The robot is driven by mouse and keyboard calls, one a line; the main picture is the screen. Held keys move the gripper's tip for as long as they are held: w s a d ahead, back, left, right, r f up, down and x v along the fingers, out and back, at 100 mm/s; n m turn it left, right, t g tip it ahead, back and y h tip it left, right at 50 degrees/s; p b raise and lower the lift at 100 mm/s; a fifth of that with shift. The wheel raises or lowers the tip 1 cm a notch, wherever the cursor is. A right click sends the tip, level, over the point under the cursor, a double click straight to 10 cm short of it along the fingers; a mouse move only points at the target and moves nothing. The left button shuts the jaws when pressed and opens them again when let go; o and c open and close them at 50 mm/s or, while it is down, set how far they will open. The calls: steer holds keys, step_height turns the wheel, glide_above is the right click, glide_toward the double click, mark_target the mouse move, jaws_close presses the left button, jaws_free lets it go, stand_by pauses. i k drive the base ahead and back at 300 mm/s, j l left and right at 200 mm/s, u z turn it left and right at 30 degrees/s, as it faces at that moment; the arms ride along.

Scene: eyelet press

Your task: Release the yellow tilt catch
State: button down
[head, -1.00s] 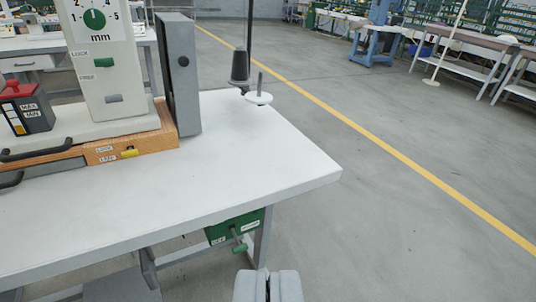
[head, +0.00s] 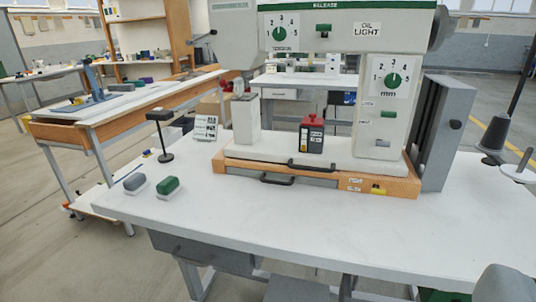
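The yellow tilt catch (head: 378,190) is a small yellow tab on the front of the wooden base (head: 403,188) of the eyelet press (head: 345,40). It sits near the base's right end, beside small white labels too small to read surely. A rounded grey part of my gripper (head: 504,285) shows at the bottom right corner, well apart from the catch and nearer the camera. Its fingertips cannot be made out, so I cannot tell whether it is open or shut.
The white table (head: 290,222) is clear in front of the press. Black handles (head: 277,180) stick out at the press front. A red-topped box (head: 312,135) stands on the press bed. Green and grey blocks (head: 168,187) lie at left. A thread cone (head: 493,133) stands at right.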

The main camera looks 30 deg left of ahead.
mark_target(375, 189)
steer(key=j+u, duration=0.1)
steer(key=u, duration=0.4)
steer(key=l, duration=0.15)
steer(key=j+z, duration=0.5)
steer(key=j, duration=0.95)
steer(key=k, duration=0.05)
